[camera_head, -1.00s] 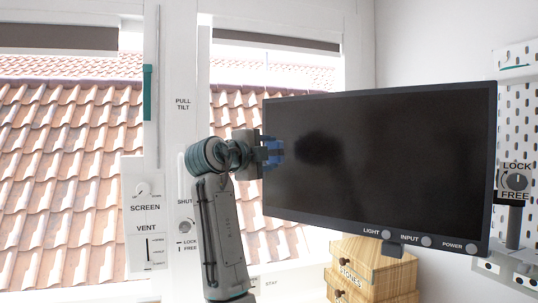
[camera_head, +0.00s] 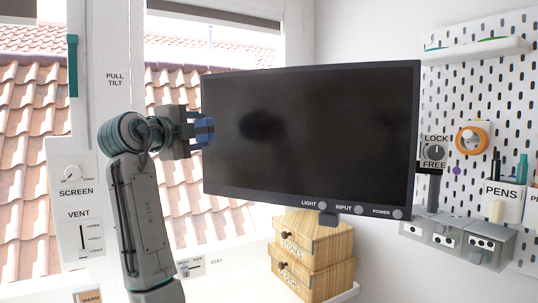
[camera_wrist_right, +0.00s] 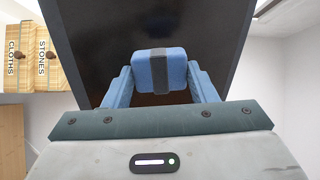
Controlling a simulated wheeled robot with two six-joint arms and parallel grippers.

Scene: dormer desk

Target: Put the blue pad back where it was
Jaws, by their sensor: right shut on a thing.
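The blue pad (camera_wrist_right: 146,72) is a small rounded block with a dark grey strap across its middle. It sits between the two blue fingers of my right gripper (camera_wrist_right: 160,88), which is shut on it. In the head view my right gripper (camera_head: 200,131) is at the left edge of the dark monitor (camera_head: 320,125), with the pad mostly hidden by the fingers. The monitor screen also fills the background behind the pad in the right wrist view. A darker smudge (camera_head: 262,126) shows on the screen. I cannot tell whether the pad touches the screen. My left gripper is not in view.
Wooden drawers (camera_head: 312,255) stand below the monitor. A pegboard (camera_head: 480,100) on the right holds an orange-ringed round item (camera_head: 473,138), a pens holder (camera_head: 505,195) and a lock knob (camera_head: 434,152). Window panels with knobs and sliders (camera_head: 75,190) are at the left.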

